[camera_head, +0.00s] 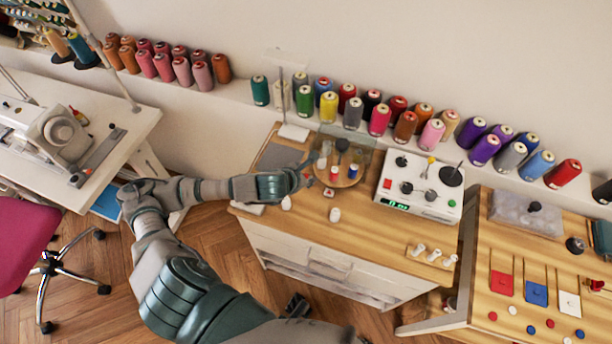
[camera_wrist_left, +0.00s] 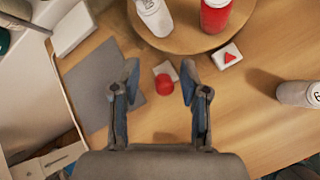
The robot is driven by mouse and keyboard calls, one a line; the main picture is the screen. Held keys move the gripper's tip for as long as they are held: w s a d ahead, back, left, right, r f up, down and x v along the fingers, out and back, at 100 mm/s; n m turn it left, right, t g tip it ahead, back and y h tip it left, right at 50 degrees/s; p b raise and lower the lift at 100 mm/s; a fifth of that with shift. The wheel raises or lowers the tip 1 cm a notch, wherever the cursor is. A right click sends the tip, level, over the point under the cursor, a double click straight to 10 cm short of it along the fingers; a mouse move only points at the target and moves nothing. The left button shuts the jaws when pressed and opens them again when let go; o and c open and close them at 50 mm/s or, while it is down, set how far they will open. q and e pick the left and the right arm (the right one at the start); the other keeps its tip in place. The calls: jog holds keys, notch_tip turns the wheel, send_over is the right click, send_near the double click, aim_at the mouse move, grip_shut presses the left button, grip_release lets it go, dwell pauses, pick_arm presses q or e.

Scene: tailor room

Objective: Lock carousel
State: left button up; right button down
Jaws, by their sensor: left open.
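The carousel is a round wooden turntable (camera_head: 345,183) on the wooden table, with small white and red containers on it. Its edge (camera_wrist_left: 188,40) shows at the top of the left wrist view, with a white (camera_wrist_left: 155,17) and a red container (camera_wrist_left: 215,14). A red round button (camera_wrist_left: 165,84) on a small white base sits just off the carousel's edge. A white square marked with a red triangle (camera_wrist_left: 230,56) is beside it. My left gripper (camera_head: 311,174) is open, its fingers on either side of the red button in the wrist view, empty. My right gripper is not seen.
A white control box (camera_head: 420,188) with knobs stands right of the carousel. A white container (camera_wrist_left: 300,93) stands on the table to the right in the wrist view. A grey mat (camera_wrist_left: 95,80) lies on the left. Thread spools (camera_head: 352,113) line the back ledge.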

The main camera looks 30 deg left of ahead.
pick_arm(q)
notch_tip(320, 180, up, 8)
jog(key=shift+r, duration=0.2)
dwell(0.5)
